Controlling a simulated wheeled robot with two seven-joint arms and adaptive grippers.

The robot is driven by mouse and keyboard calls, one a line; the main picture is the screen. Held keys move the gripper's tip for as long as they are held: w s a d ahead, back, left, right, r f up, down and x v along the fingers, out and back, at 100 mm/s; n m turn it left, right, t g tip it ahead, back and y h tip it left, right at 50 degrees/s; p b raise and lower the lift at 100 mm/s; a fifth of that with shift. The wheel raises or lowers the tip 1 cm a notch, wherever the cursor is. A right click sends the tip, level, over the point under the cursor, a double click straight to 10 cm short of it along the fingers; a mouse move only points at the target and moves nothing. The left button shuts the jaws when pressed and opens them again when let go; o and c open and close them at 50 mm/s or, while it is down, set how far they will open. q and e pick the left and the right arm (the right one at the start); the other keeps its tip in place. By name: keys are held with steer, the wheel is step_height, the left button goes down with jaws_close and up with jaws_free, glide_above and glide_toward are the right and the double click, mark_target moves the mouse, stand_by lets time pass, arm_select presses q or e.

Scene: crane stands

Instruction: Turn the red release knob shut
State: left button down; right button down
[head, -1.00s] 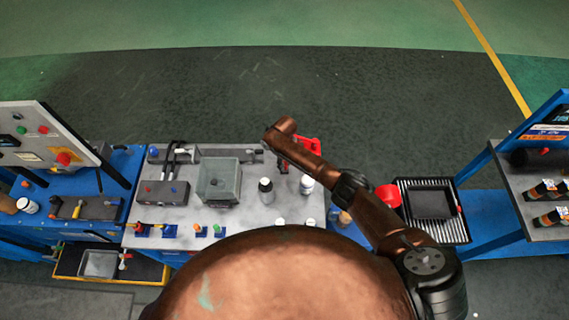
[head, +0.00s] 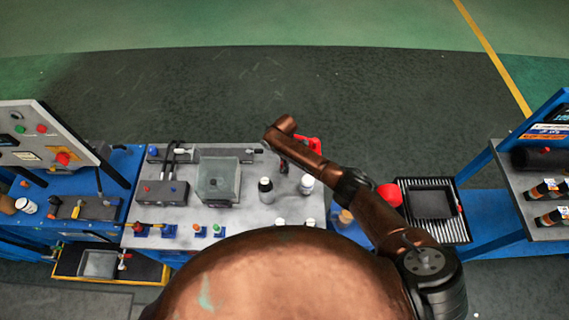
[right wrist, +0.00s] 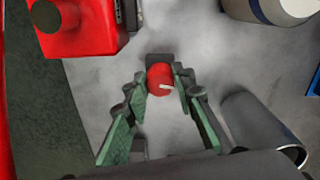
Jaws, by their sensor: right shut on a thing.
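The red release knob (right wrist: 160,80) is round with a white pointer mark, which points right and slightly up in the right wrist view. It sits in front of a small dark block over the grey worktop. My right gripper (right wrist: 161,86) has its green-padded fingers on either side of the knob and is shut on it. In the head view the right gripper (head: 284,166) hangs down at the back right of the worktop, and the knob is hidden there behind my arm. My left gripper is in neither view.
A red housing (right wrist: 82,26) stands close to the left of the knob. A dark grey cylinder (right wrist: 262,130) and a white-and-blue container (right wrist: 275,8) are close on the right. Bottles (head: 265,190) and a grey bin (head: 218,182) stand on the worktop (head: 240,222).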

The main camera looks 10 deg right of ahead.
steer(key=shift+a+n, duration=0.2)
steer(key=shift+n, duration=0.9)
steer(key=c, duration=1.7)
jaws_free()
steer(key=shift+c, duration=0.2)
steer(key=shift+o, duration=0.6)
steer(key=shift+d, duration=0.1)
steer(key=shift+r, duration=0.3)
step_height(320, 180, up, 11)
steer(key=shift+r, duration=0.2)
